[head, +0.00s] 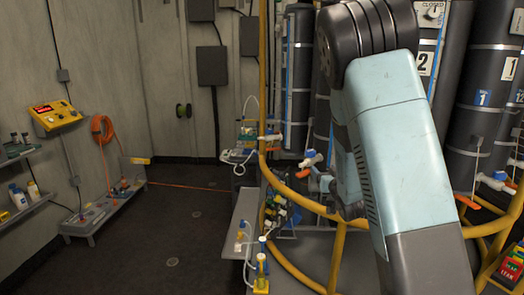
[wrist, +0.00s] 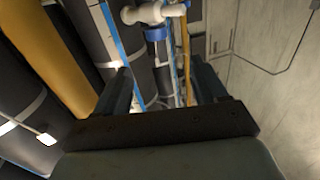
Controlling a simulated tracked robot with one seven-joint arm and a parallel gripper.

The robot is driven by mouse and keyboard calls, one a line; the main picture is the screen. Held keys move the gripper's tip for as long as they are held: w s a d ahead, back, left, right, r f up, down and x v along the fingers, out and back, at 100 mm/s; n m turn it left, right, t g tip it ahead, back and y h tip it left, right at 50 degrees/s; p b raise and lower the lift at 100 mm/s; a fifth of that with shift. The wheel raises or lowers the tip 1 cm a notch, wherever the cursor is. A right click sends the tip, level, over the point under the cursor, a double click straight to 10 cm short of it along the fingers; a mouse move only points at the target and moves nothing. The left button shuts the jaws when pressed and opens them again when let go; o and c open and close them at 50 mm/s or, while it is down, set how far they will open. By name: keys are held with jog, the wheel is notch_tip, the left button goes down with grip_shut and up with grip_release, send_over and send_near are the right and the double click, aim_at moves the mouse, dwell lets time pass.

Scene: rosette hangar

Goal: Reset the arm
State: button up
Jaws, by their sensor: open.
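My arm, pale blue and dark grey, fills the centre right of the head view and hides part of the tank rack behind it. My gripper (wrist: 160,88) shows in the wrist view, with its two dark fingers apart and nothing visible held between them. Beyond the fingers are a white valve fitting (wrist: 152,13) with a blue collar and a blue-striped pipe. The gap between the fingers and these fittings cannot be judged. In the head view the gripper cannot be made out.
A yellow rail (head: 292,190) curves around several dark tanks (head: 490,90) at the right. A grey shelf (head: 240,232) with small fittings stands at the rail's left. A yellow control box (head: 57,116) hangs on the left wall. The dark floor (head: 150,235) at the left is mostly clear.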

jog(key=s+d+r+m+g+h, duration=0.1)
jog(key=s+d+r+m+g, duration=0.2)
jog(key=s, duration=0.4)
jog(key=s+r+g+h, duration=0.2)
jog(key=s+r+g, duration=0.2)
jog(key=s+r, duration=0.25)
jog(key=s+a+r+g, duration=0.1)
jog(key=s+g, duration=0.1)
jog(key=s, duration=1.1)
jog(key=s+a+r+n+g, duration=0.1)
jog(key=s+r+g, duration=0.1)
jog(key=s, duration=1)
jog(key=shift+s+g, duration=0.35)
jog(key=shift+g, duration=0.25)
